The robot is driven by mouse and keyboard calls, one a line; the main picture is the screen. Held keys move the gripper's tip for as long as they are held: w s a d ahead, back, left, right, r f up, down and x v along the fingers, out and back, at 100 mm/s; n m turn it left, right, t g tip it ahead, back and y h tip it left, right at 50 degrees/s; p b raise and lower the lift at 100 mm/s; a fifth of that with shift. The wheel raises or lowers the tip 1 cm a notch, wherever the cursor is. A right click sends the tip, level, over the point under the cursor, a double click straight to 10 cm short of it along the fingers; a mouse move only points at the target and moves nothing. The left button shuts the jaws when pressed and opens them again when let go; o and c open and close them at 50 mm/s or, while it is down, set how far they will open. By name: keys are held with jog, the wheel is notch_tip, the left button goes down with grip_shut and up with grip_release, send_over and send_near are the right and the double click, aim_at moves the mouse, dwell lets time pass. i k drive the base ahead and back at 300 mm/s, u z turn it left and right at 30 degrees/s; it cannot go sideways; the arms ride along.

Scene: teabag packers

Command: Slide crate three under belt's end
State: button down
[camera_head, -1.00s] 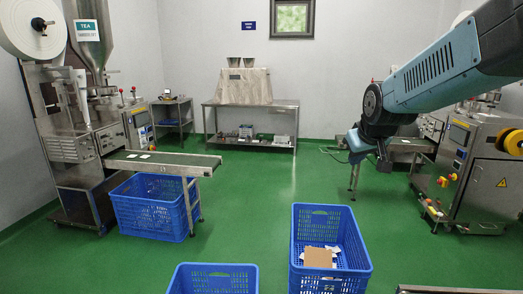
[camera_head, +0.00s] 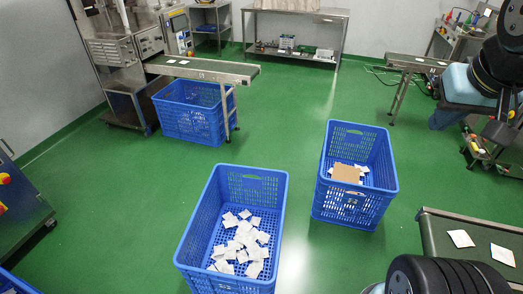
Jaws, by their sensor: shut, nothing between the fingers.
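No crate number is readable, so I cannot tell which blue crate is crate three. One crate (camera_head: 232,171) in the middle foreground holds many white teabags. Another crate (camera_head: 345,212) to its right holds a piece of cardboard and some white packets. A third crate (camera_head: 190,128) stands under the end of the left belt (camera_head: 205,69). A right front belt (camera_head: 437,240) carries white packets; its underside is mostly hidden. The right back belt (camera_head: 405,62) has clear floor under its visible end. My gripper (camera_head: 502,128) appears at the right edge, partly cut off, shut, empty and away from the crates.
A corner of another blue crate (camera_head: 12,283) shows at bottom left, near a machine (camera_head: 22,215). A steel table (camera_head: 345,37) stands at the back wall. Green floor (camera_head: 290,120) is open between the crates and the back. A dark part of mine covers the bottom right.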

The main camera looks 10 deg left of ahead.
aim_at(246, 239)
jog(key=k, duration=0.5)
jog(key=u, duration=0.95)
jog(key=i, duration=0.7)
jog(key=z, duration=0.15)
